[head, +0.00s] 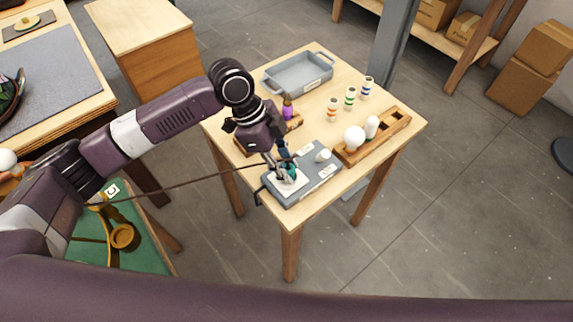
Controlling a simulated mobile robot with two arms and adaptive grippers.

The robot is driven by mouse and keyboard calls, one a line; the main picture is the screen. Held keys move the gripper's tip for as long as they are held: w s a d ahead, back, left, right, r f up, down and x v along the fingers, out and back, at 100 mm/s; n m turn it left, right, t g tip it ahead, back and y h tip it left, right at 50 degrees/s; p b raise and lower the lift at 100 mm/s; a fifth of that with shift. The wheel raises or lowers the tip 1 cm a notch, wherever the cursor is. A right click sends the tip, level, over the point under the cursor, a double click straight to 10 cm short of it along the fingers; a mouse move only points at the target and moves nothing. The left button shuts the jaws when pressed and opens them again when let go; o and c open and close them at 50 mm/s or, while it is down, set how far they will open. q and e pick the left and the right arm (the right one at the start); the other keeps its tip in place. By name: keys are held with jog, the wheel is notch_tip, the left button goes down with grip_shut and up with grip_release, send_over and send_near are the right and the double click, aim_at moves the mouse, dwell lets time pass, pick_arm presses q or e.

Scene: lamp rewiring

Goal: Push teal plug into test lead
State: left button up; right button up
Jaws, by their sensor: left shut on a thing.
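My left gripper (284,163) reaches down from above over the grey test box (317,178) at the near side of the small wooden table. It is shut on the teal plug (283,175), of which only a little shows between and below the fingers. The plug is over a white plate (289,188) on the box. A dark cord (180,184) runs left from there. The test lead cannot be told apart clearly, and I cannot tell whether the plug touches it. My right gripper is not in view.
A small white bulb (322,155) stands on the box, right of my gripper. A wooden rack (388,137) with white bulbs is at right.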

pick_arm(q)
jog(key=o, duration=1.2)
jog(key=v, duration=1.2)
jog(key=shift+d, duration=0.1)
